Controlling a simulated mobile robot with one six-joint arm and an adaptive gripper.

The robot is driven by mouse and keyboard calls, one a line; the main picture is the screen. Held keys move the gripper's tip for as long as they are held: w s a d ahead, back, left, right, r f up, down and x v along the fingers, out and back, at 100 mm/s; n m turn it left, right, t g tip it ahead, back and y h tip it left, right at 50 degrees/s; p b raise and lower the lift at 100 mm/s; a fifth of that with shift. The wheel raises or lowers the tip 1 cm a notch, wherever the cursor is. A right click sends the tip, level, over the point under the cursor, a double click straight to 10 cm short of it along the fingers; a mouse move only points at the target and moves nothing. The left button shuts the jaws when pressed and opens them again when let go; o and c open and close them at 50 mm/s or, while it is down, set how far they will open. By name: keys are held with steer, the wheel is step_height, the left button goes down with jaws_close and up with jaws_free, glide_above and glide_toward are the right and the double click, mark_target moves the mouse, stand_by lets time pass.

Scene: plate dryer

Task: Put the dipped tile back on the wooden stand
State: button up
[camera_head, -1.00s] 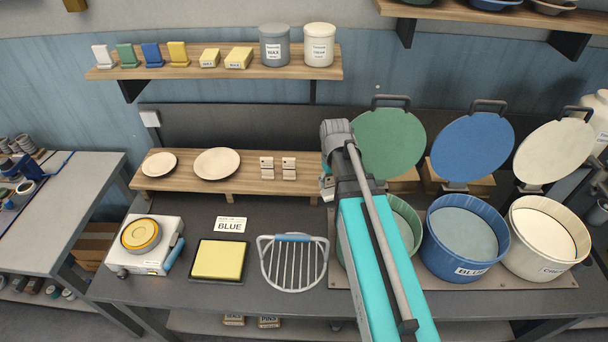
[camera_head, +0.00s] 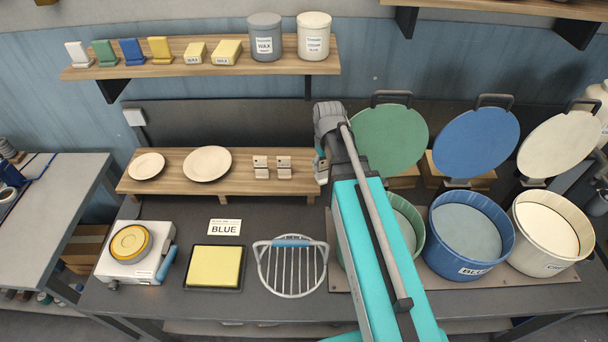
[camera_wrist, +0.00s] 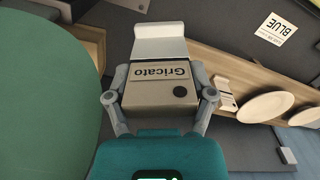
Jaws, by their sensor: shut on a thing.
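My gripper (camera_wrist: 160,92) is shut on a beige tile (camera_wrist: 152,98), with one finger on each side of it. The tile bears the dark word "Gricato" and a black round spot. A whitish end (camera_wrist: 160,46) sticks out beyond the tile's lettered face. The wooden stand (camera_head: 230,187) is a long low bench at the back of the table. In the head view my gripper (camera_head: 321,168) is by the stand's right end; the held tile cannot be made out there. Two small pale tiles (camera_head: 261,168) (camera_head: 284,168) stand on the right part of the stand.
Two plates (camera_head: 147,166) (camera_head: 207,163) lie on the stand's left part. The green lid (camera_head: 390,141) stands raised right of my gripper and looms close in the wrist view (camera_wrist: 40,100). Blue and cream buckets (camera_head: 466,261) (camera_head: 542,260) stand farther right. A wire rack (camera_head: 290,288) lies in front.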

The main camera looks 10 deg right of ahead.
steer(key=shift+a, duration=0.15)
stand_by(0.3)
steer(key=w+a+f+b, duration=0.2)
steer(key=w+f+b, duration=0.7)
steer(key=w, duration=0.4)
steer(key=shift+w+a+f, duration=0.1)
stand_by(0.4)
steer(key=shift+w+f+b, duration=0.35)
steer(key=shift+f+b, duration=0.15)
steer(key=shift+b, duration=0.15)
steer(key=shift+f+b, duration=1.35)
steer(key=shift+f, duration=0.05)
steer(key=shift+f, duration=0.1)
